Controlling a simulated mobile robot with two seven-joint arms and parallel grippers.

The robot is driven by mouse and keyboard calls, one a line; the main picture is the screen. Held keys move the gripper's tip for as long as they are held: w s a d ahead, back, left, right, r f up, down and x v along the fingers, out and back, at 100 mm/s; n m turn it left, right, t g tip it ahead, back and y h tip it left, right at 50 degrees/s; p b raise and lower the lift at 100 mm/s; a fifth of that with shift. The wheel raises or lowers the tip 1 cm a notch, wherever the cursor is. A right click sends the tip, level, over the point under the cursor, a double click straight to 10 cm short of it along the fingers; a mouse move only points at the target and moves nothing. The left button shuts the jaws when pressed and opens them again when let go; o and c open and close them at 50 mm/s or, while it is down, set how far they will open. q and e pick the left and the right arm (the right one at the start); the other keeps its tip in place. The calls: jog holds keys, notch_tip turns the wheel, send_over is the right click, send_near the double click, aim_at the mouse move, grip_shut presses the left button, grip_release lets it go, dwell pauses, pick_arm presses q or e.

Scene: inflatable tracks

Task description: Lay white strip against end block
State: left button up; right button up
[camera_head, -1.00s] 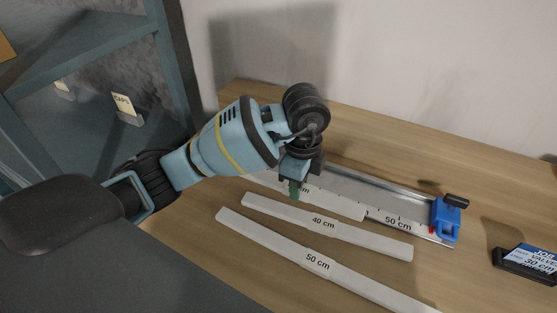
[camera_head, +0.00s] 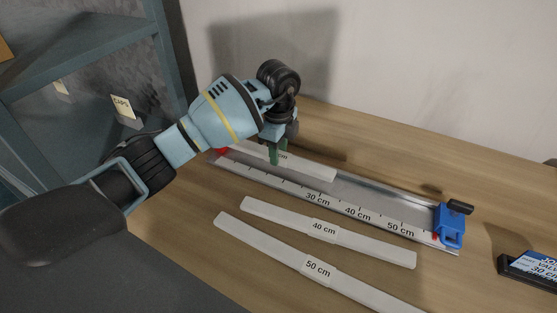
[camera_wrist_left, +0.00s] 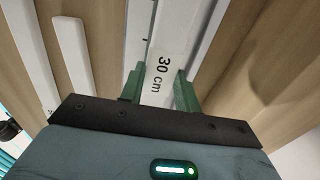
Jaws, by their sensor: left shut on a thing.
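My left gripper (camera_head: 278,152) is shut on the white strip marked 30 cm (camera_head: 315,170), its green fingers on either side of the strip near the label. In the left wrist view the strip (camera_wrist_left: 172,45) runs between the fingers (camera_wrist_left: 160,88). It is over or in the metal measuring rail (camera_head: 385,193), roughly parallel to it; I cannot tell whether it touches the rail bed. A red end block (camera_head: 222,151) shows at the rail's left end, close to the strip's left end; contact is unclear. My right gripper is out of view.
A blue clamp (camera_head: 449,222) with a black handle sits at the rail's right end. Loose strips marked 40 cm (camera_head: 375,245) and 50 cm (camera_head: 260,238) lie in front. A shelf (camera_head: 85,45) is at left.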

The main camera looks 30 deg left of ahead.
pick_arm(q)
jog(key=shift+f, duration=1.75)
jog(key=shift+f, duration=0.1)
jog(key=o, duration=1)
notch_tip(320, 180, up, 12)
jog(key=shift+r+p, duration=0.1)
jog(key=shift+p, duration=0.25)
jog(key=shift+s, duration=0.1)
